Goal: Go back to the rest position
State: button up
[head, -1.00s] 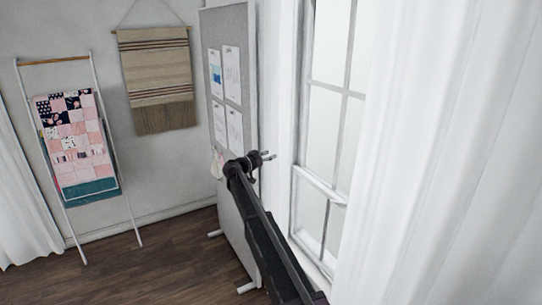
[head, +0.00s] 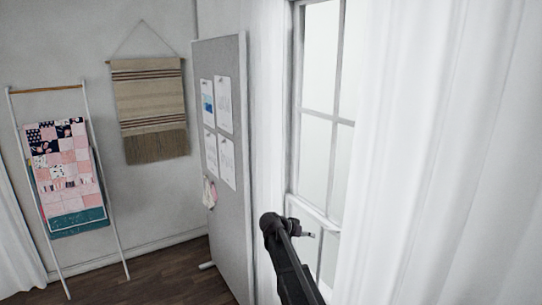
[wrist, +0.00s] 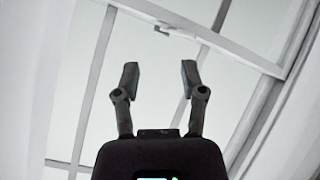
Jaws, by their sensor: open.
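My gripper (head: 309,235) is at the end of my dark arm, low in the middle right of the head view, in front of the window (head: 318,130). In the wrist view, my gripper (wrist: 158,80) has its two fingers spread apart with nothing between them. Behind the fingers are the pale window panes and the white window frame (wrist: 195,30). I cannot tell the exact distance from the fingers to the window.
A grey pinboard (head: 232,180) with several pinned sheets stands left of my arm. A white curtain (head: 440,150) hangs on the right. A ladder rack with a patchwork quilt (head: 65,175) and a woven wall hanging (head: 150,110) are at the back left. Some dark wooden floor (head: 140,280) is clear.

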jog(key=s+d+f+n+g+y, duration=0.1)
jog(key=s+f+n+y, duration=0.1)
jog(key=s, duration=0.9)
jog(key=s+d+f+n+g+y+b, duration=0.1)
jog(key=s+f+y, duration=0.3)
jog(key=s, duration=0.7)
jog(key=s+d+f+n+g+y+b, duration=0.1)
jog(key=s+d+f+n+g+y, duration=0.1)
jog(key=s, duration=0.9)
notch_tip(320, 180, down, 3)
jog(key=shift+r+n+g+y, duration=0.2)
jog(key=shift+n+g+y, duration=0.5)
jog(key=shift+n+y, duration=0.2)
